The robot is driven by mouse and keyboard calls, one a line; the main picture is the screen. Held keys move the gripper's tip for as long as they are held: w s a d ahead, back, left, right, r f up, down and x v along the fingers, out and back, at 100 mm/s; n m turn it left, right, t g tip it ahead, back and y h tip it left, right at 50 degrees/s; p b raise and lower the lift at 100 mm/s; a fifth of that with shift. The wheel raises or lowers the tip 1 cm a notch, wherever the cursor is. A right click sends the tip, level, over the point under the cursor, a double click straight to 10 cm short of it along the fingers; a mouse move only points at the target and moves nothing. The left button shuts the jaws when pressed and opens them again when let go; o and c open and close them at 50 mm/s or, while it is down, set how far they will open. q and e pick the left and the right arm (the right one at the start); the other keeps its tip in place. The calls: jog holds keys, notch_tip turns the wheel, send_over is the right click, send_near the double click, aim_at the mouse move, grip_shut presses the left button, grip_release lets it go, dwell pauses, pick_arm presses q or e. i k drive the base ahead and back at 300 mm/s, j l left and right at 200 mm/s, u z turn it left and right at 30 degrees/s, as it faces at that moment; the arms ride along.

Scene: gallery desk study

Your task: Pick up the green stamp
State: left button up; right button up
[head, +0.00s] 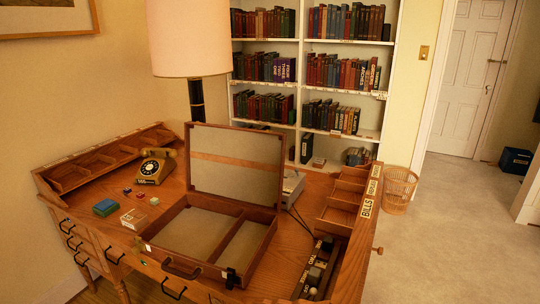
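No thing in the head view can be told for sure as the green stamp. A small flat teal-green block (105,207) lies on the left part of the wooden desk (170,197). Several small pieces lie near it, among them a dark red one (127,191), a red one (140,194) and a whitish one (154,201). Neither of my grippers is in view.
An open wooden case (236,133) stands mid-desk, its lid upright. A telephone (152,167) and a lamp (190,38) stand behind and left. Compartment trays run along both sides; the right one (366,206) is labelled BILLS. A wicker basket (399,188) stands right of the desk.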

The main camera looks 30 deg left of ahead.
aim_at(154, 201)
jog(key=i+j, duration=0.1)
jog(key=j, duration=0.65)
jog(key=i+j, duration=0.1)
jog(key=j, duration=1.45)
jog(key=i+j, duration=0.15)
jog(key=j, duration=0.6)
jog(key=i+j, duration=0.1)
jog(key=j, duration=0.7)
jog(key=i+j, duration=0.1)
jog(key=j, duration=0.65)
jog(key=i+j, duration=0.1)
jog(key=j, duration=0.65)
